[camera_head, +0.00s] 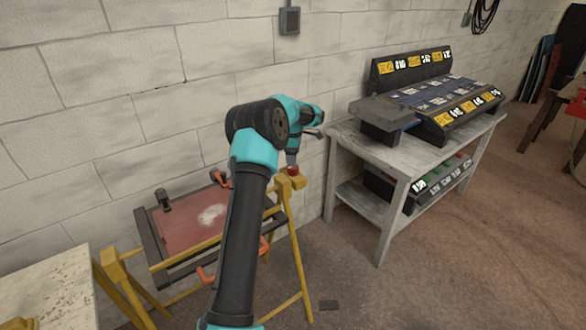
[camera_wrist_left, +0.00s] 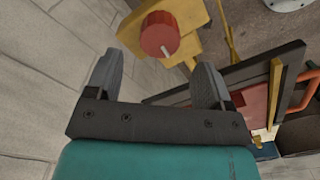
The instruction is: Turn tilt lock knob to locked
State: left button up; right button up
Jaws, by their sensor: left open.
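The tilt lock knob (camera_wrist_left: 160,36) is a red round knob with a pale mark on its face, mounted on a yellow block. It also shows as a small red spot in the head view (camera_head: 293,171), at the top right corner of the yellow frame stand (camera_head: 298,255). My left gripper (camera_wrist_left: 157,62) is open and empty, its two dark fingers apart. In the wrist view the knob appears between and just beyond the fingertips, with no clear contact. In the head view my arm hides part of the stand. My right gripper is not in view.
A dark frame with a red panel (camera_head: 190,224) and orange-handled clamps (camera_head: 207,275) rests on the stand. A grey bench (camera_head: 365,150) with labelled bins stands to the right. A block wall is close behind. A pale worktop (camera_head: 45,292) is at lower left.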

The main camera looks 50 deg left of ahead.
aim_at(293, 169)
pick_arm(q)
notch_tip(293, 169, down, 6)
jog(key=shift+f, duration=0.1)
dwell(0.4)
jog(key=c, duration=0.9)
